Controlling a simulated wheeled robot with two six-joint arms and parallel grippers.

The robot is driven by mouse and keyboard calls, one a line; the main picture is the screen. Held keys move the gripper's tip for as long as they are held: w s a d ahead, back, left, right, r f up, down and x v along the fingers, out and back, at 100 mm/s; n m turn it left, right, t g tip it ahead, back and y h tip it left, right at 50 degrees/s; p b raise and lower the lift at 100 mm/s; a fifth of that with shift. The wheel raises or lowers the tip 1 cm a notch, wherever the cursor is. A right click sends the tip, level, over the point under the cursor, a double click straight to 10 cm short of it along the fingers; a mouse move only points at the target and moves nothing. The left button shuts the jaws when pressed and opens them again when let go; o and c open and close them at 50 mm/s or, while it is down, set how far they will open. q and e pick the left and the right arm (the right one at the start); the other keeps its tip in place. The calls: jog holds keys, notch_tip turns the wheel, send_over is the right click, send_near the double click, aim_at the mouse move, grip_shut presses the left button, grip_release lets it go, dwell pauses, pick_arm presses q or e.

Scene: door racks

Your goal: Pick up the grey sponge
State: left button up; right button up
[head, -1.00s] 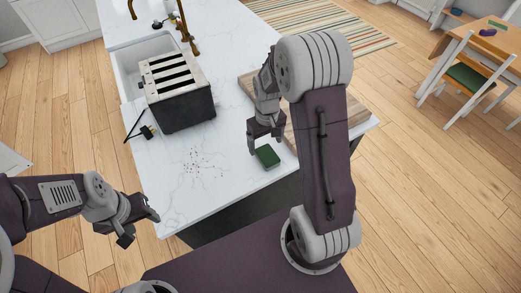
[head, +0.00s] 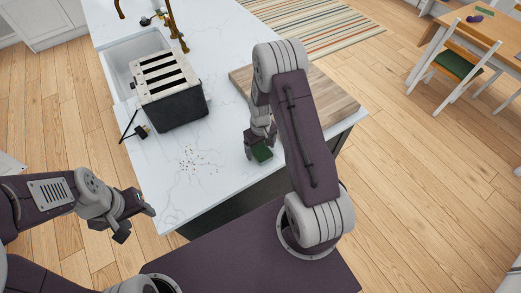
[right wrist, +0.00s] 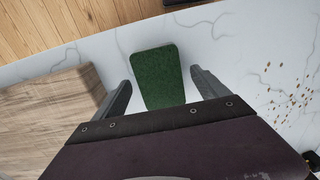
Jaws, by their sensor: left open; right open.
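The sponge (head: 262,154) looks dark green, not grey, and lies on the white marble counter near its front edge. In the right wrist view the sponge (right wrist: 157,75) shows between the two fingers of my right gripper (right wrist: 163,88), with a gap on each side. In the head view my right gripper (head: 260,146) is open over the sponge and hides part of it. My left gripper (head: 135,222) is open and empty, off the counter's left front edge.
A black and steel toaster (head: 172,90) stands beside the sink (head: 128,60). A wooden board (head: 325,100) lies right of the sponge. Crumbs (head: 195,160) are scattered to its left. Between toaster and board the counter (head: 225,70) is clear.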

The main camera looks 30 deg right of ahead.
aim_at(259, 152)
jog(key=shift+f, duration=0.2)
jog(key=c, duration=1.4)
jog(key=shift+r, duration=0.15)
jog(key=shift+r, duration=0.2)
jog(key=r+b, duration=0.1)
jog(key=r, duration=0.2)
jog(key=shift+s+a+r+b, duration=0.2)
jog(key=shift+a+r+b, duration=0.2)
jog(key=s+a+r, duration=0.2)
jog(key=a, duration=0.1)
jog(key=s+a+r+b, duration=0.1)
jog(key=s+a+r, duration=0.1)
jog(key=a, duration=0.1)
jog(key=s+a+r+b, duration=0.1)
jog(key=s+a+r, duration=0.1)
jog(key=shift+s+a+r, duration=0.15)
jog(key=shift+a+r, duration=0.15)
jog(key=shift+a, duration=0.1)
